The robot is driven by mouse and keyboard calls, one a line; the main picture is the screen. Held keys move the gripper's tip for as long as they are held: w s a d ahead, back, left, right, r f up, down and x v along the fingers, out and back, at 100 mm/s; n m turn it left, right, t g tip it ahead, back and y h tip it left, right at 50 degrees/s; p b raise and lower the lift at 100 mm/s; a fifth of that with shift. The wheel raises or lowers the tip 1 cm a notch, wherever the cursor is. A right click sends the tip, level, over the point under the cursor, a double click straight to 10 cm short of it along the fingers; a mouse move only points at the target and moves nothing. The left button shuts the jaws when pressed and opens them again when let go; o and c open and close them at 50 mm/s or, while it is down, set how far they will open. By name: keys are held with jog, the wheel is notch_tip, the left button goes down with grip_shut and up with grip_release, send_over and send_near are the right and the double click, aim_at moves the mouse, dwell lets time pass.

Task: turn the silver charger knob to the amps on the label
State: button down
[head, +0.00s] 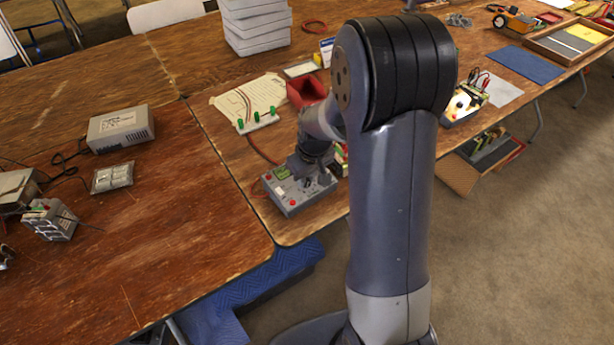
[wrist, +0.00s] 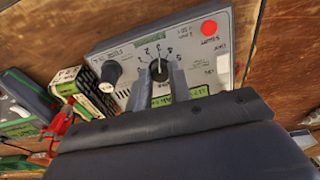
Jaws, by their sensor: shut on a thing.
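The charger (head: 291,204) is a grey box on the table, partly hidden behind my wrist in the head view. In the wrist view its panel (wrist: 213,73) appears upside down, with a numbered dial around the charger knob (wrist: 159,72). My gripper (wrist: 160,78) is shut on this knob, one finger on each side. A pale pointer line on the knob seems to point up in the picture, near the 3; the exact setting is too small to read. A labelled battery pack (wrist: 95,94) stands beside the charger; its print is not legible.
A black knob (wrist: 112,73), a red button (wrist: 209,28) and a white switch (wrist: 223,64) share the panel. A red bin (head: 306,92) and a sheet with green-handled parts (head: 250,100) lie behind the charger. The left tabletop (head: 170,210) has free room.

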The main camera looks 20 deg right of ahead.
dwell(0.3)
jog(key=c, duration=1.3)
grip_release()
jog(key=shift+r, duration=0.15)
notch_tip(320, 180, up, 10)
jog(key=s, duration=0.1)
jog(key=shift+s+d+r, duration=0.15)
jog(key=shift+s+d, duration=0.2)
jog(key=shift+s, duration=0.05)
jog(key=f, duration=0.3)
jog(key=w+f, duration=0.1)
jog(key=f, duration=0.6)
jog(key=shift+w+a+f, duration=0.35)
jog(key=shift+w+a, duration=0.05)
jog(key=shift+r, duration=0.15)
